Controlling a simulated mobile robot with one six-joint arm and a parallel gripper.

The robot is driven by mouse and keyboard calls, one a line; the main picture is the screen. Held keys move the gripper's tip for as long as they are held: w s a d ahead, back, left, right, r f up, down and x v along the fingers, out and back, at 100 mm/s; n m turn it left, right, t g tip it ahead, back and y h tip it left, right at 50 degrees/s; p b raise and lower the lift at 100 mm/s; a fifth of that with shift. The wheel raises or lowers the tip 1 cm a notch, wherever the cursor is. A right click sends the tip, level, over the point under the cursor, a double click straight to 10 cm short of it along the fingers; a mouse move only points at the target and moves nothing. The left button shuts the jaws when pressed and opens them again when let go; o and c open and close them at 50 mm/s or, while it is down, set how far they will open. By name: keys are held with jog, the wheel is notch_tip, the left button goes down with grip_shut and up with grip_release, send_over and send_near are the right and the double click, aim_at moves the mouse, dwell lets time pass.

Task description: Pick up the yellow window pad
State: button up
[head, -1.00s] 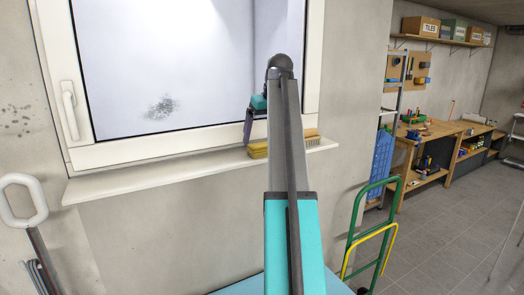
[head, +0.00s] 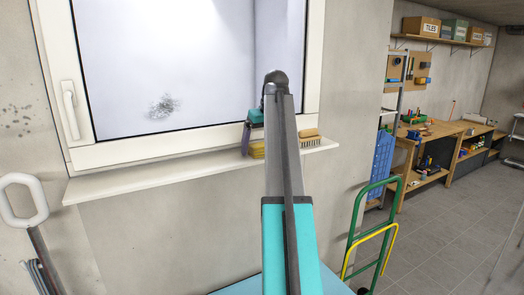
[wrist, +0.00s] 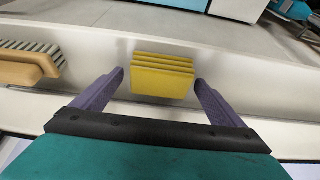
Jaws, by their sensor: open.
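The yellow window pad (wrist: 161,78) lies on the white window sill, ridged on its far side in the wrist view. In the head view the pad (head: 257,150) shows only in part, beside my arm, which hides the rest. My gripper (wrist: 160,80) is open, with one purple finger on each side of the pad. There is a small gap between each fingertip and the pad. In the head view one finger of my gripper (head: 246,140) shows just above the sill, at the pad's left.
A wooden brush (wrist: 28,66) with pale bristles lies on the sill (head: 160,172) near the pad; it also shows in the head view (head: 309,139). The window (head: 165,70) stands behind the sill. A green and yellow hand truck (head: 372,232) stands below at the right.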

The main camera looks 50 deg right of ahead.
aim_at(261, 144)
dwell(0.4)
jog(key=c, duration=1.1)
jog(key=shift+r, duration=0.1)
jog(key=shift+c, duration=0.2)
jog(key=shift+r, duration=1.7)
jog(key=s+a, duration=0.2)
jog(key=s, duration=0.5)
jog(key=s+a+r, duration=0.1)
jog(key=s+a, duration=0.1)
jog(key=s, duration=0.6)
jog(key=shift+s+a+r, duration=0.15)
jog(key=shift+a+r, duration=0.1)
jog(key=shift+a, duration=0.1)
